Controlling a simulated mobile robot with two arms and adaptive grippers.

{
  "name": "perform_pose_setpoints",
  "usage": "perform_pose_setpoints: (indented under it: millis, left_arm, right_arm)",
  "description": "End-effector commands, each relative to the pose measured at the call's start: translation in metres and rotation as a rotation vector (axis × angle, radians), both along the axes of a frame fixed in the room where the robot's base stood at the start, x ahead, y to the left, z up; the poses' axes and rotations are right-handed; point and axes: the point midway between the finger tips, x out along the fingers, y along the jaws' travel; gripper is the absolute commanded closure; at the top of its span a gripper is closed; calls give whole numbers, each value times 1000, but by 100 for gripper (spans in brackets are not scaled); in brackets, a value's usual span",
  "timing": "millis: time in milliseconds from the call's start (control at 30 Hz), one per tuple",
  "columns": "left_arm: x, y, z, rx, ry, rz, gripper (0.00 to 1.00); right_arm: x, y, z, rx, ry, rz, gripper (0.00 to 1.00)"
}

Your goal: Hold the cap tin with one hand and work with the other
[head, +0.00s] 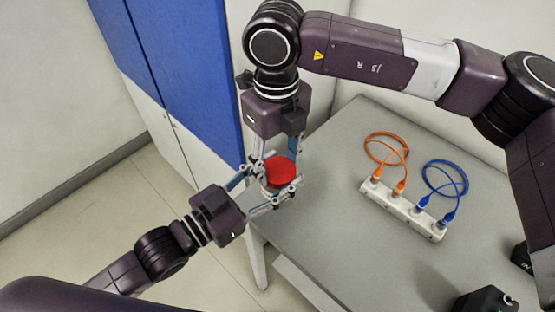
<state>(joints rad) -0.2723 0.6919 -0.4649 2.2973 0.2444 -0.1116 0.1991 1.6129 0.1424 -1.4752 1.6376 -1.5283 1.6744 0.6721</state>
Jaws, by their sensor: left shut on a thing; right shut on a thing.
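The cap tin (273,189) is at the near left corner of the grey table, with a round red lid (281,171) on top. My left gripper (271,188) comes in from the lower left and is shut on the tin's body, a finger on each side. My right gripper (277,166) comes down from above and is shut on the red lid. The fingers of both grippers are close together and hide parts of the tin. I cannot tell whether the tin touches the table.
A white connector strip (402,209) with an orange cable (386,147) and a blue cable (446,178) lies on the grey table (340,230). Black objects (487,300) stand at the lower right. A blue and white cabinet (185,70) is behind left. The table's middle is clear.

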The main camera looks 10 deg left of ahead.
Motion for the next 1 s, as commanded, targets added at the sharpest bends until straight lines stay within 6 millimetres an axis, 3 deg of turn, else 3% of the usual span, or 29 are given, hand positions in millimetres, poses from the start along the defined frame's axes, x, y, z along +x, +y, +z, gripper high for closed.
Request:
perform_pose_setpoints:
  millis: [200,567,600,700,1000]
  left_arm:
    - [0,-1,2,-3,-4,-1,100]
    - [1,0,2,-4,-4,0,100]
    - [1,-1,2,-4,-4,0,100]
    - [1,0,2,-3,-4,0,100]
    - [0,0,1,-3,-3,0,100]
  right_arm:
    - [-6,4,0,10,8,271,80]
    - [-7,5,0,11,9,312,80]
    - [-7,5,0,11,9,312,47]
    - [-7,4,0,10,9,310,36]
    - [-4,2,1,5,6,304,34]
